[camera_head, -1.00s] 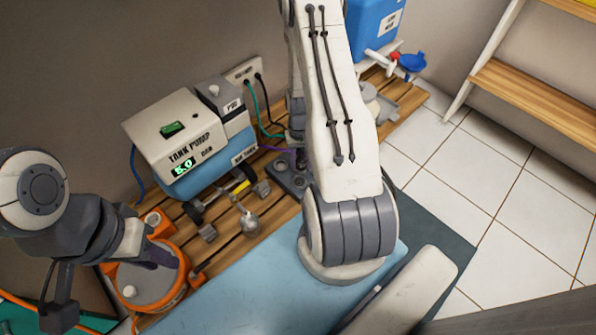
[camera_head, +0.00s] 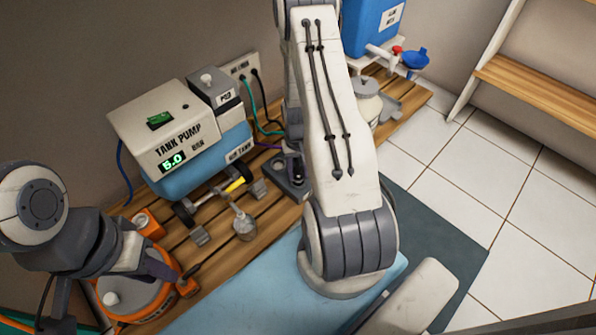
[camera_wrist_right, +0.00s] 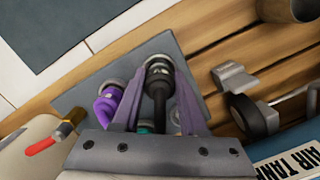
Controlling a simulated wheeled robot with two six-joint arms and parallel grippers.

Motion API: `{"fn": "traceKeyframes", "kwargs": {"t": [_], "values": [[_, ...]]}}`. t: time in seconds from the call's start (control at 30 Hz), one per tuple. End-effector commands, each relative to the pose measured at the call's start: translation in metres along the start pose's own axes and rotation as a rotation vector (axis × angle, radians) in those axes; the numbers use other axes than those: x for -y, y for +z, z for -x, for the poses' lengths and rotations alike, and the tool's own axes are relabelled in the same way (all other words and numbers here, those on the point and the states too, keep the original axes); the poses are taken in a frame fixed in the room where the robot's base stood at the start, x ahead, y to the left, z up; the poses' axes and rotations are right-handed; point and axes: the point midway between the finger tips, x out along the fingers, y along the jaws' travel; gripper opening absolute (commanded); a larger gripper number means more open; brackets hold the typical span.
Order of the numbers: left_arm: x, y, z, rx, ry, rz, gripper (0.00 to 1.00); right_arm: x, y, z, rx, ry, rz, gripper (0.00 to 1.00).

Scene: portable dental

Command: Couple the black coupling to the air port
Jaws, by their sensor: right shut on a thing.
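In the right wrist view my right gripper (camera_wrist_right: 158,92) is shut on the black coupling (camera_wrist_right: 158,82), a dark cylinder with its hose running back between the purple fingers. The coupling's far end is over a round metal fitting on the grey port plate (camera_wrist_right: 85,92). I cannot tell whether it is seated or which port this is. A purple coupling (camera_wrist_right: 106,104) stands beside the left finger. In the head view the plate (camera_head: 284,186) is partly hidden by my right arm. My left gripper (camera_head: 160,266) is over the orange reel; its opening is unclear.
The tank pump (camera_head: 165,140) with its blue air tank (camera_head: 205,165) stands left of the port plate. An orange reel (camera_head: 135,300) is at the lower left. A red-tipped fitting (camera_wrist_right: 55,138) lies near the plate. White floor tiles (camera_head: 470,180) are clear at right.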

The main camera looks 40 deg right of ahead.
Motion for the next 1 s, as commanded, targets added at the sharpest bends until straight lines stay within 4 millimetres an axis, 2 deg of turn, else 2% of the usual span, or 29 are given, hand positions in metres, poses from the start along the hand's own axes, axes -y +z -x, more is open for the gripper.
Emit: {"fn": "traceKeyframes", "kwargs": {"t": [1.0], "values": [[-0.0005,-0.0004,0.0070,0.000,0.000,0.000,0.30,-0.0003,0.0005,0.0003,-0.001,0.000,0.000,0.00]]}}
